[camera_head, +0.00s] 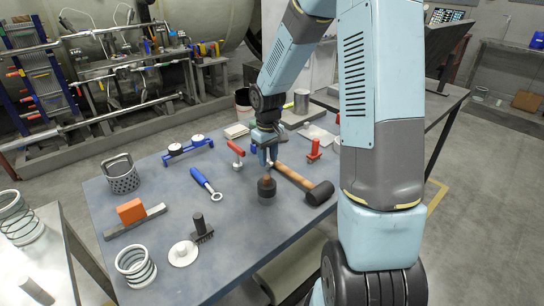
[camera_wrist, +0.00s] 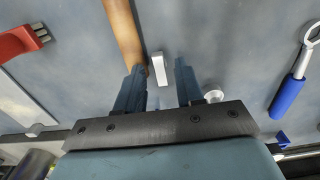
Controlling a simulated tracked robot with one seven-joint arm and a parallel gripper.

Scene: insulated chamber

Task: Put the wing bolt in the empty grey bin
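My gripper (camera_head: 266,157) points down over the middle of the workbench. In the wrist view its two blue fingers (camera_wrist: 158,80) are apart, with nothing clamped between them. A small pale grey piece (camera_wrist: 158,68) shows between the fingertips, beside the mallet handle; it may be the wing bolt, but its shape is unclear. A small round silver end (camera_wrist: 213,96) shows just right of the right finger. No plainly empty grey bin can be made out; a grey perforated basket (camera_head: 122,179) stands at the bench's left, its inside unclear.
A red-handled tool (camera_head: 237,150) and a blue-handled wrench (camera_head: 207,184) lie to the left. A red stamp-like tool (camera_head: 314,150) is to the right.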

